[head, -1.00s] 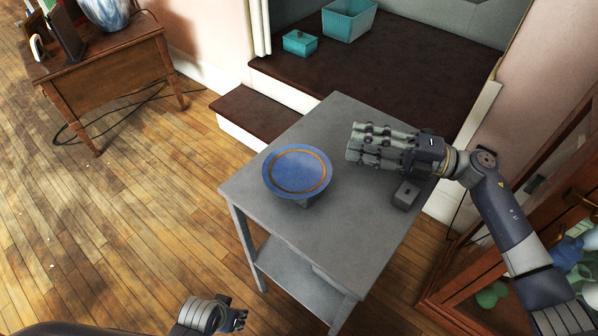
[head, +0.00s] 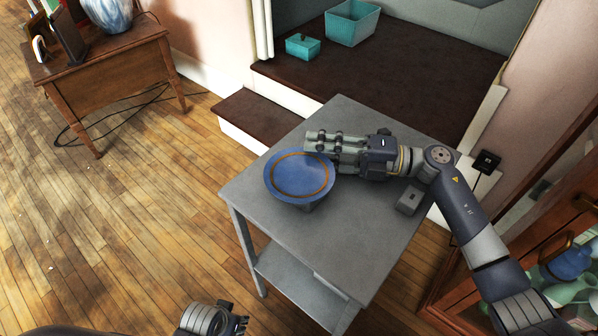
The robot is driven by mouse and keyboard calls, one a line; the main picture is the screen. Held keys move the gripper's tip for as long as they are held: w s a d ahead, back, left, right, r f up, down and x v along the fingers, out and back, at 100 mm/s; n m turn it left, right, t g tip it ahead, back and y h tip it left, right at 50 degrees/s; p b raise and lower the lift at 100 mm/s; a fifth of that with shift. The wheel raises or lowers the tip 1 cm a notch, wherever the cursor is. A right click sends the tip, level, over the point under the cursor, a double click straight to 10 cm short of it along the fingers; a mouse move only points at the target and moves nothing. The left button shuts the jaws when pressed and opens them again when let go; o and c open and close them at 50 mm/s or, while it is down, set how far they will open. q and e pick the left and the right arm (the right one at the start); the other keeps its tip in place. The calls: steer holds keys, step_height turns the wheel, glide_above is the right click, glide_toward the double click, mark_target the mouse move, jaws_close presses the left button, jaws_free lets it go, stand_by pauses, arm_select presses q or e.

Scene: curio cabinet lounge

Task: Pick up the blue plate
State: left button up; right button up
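The blue plate (head: 298,181) has an orange ring and rests on a dark support on the grey side table (head: 352,250). My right gripper (head: 318,142) reaches in from the right, its fingers stretched out over the plate's far right rim. Nothing shows between the fingers, and I cannot tell whether they touch the rim.
A small grey box (head: 409,201) sits on the table's right side. A dark step (head: 250,118) and a raised floor with teal containers (head: 352,22) lie behind. A glass-fronted cabinet (head: 560,235) stands at right, a wooden desk (head: 105,75) at upper left. Open floor lies left.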

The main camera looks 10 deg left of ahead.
steer(key=shift+a, duration=0.25)
jaws_close()
steer(key=shift+r, duration=0.1)
steer(key=shift+r, duration=0.45)
steer(key=shift+s+d+r+p, duration=0.15)
steer(key=shift+r+p, duration=0.1)
steer(key=shift+r, duration=0.4)
steer(key=shift+s+d+r+p, duration=0.15)
steer(key=shift+r+p, duration=0.05)
steer(key=shift+r, duration=0.4)
arm_select(q)
steer(key=shift+s+a+f+p, duration=0.1)
steer(key=shift+s+f, duration=0.25)
steer(key=shift+f, duration=0.5)
steer(key=shift+s+f+p, duration=0.15)
steer(key=shift+s+f, duration=0.25)
steer(key=shift+f, duration=0.45)
steer(key=shift+s+a+f+p, duration=0.1)
steer(key=shift+s+f, duration=0.25)
steer(key=shift+f, duration=0.5)
arm_select(e)
steer(key=s+d+r, duration=0.1)
steer(key=s+d, duration=0.8)
steer(key=s, duration=0.2)
steer(key=shift+s+d+r, duration=0.25)
steer(key=shift+s+d, duration=0.05)
steer(key=shift+s, duration=0.05)
